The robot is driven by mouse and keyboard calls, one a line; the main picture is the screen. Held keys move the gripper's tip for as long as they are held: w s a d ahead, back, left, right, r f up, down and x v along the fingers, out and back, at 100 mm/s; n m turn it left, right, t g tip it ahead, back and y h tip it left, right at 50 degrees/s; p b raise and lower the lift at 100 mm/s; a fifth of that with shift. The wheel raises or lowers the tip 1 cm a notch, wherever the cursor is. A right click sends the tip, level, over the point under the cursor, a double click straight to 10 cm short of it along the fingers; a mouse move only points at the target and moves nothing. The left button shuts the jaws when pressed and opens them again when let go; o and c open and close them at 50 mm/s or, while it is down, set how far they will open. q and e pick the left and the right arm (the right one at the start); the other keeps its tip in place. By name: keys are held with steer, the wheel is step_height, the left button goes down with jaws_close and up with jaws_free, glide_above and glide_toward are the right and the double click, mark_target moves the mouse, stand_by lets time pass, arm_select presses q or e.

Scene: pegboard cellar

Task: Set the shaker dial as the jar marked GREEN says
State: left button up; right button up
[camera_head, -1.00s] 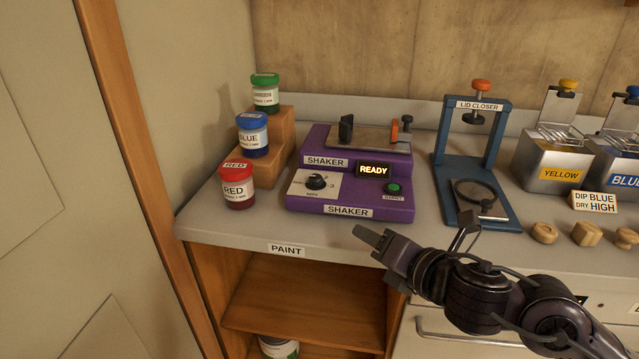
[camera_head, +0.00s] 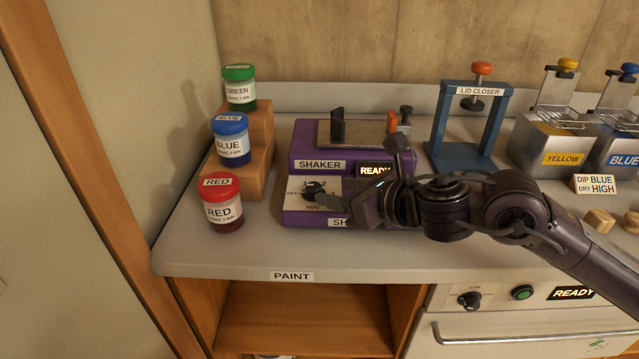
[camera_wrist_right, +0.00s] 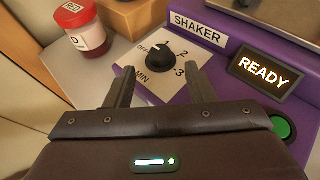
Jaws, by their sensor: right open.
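The jar marked GREEN (camera_head: 239,92) stands on the top step of a wooden stand at the back left. Its label has a small line about shaking in minutes, whose number I cannot read surely. The purple shaker (camera_head: 305,147) shows READY. Its black dial (camera_wrist_right: 160,54) sits on a white plate with OFF, 2, 3 and MIN readable. The white mark on the dial points up-left, near OFF, in the wrist view. My right gripper (camera_wrist_right: 156,72) is open and empty, its fingertips in front of the dial, one to each side. In the head view it partly covers the shaker front.
The BLUE jar (camera_head: 231,145) and RED jar (camera_head: 220,212) stand left of the shaker. A green button (camera_wrist_right: 283,127) is right of the dial, under the READY display (camera_wrist_right: 263,73). The lid closer (camera_head: 440,130) and wire-basket tanks are to the right. The counter's front left (camera_head: 230,258) is clear.

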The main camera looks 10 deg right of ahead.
mark_target(317, 188)
arm_select(q)
steer(key=shift+s+a+f, duration=0.15)
steer(key=shift+s+f, duration=0.05)
steer(key=shift+s, duration=0.15)
arm_select(e)
steer(key=shift+x, duration=2.75)
steer(key=c, duration=1)
steer(key=shift+o, duration=0.2)
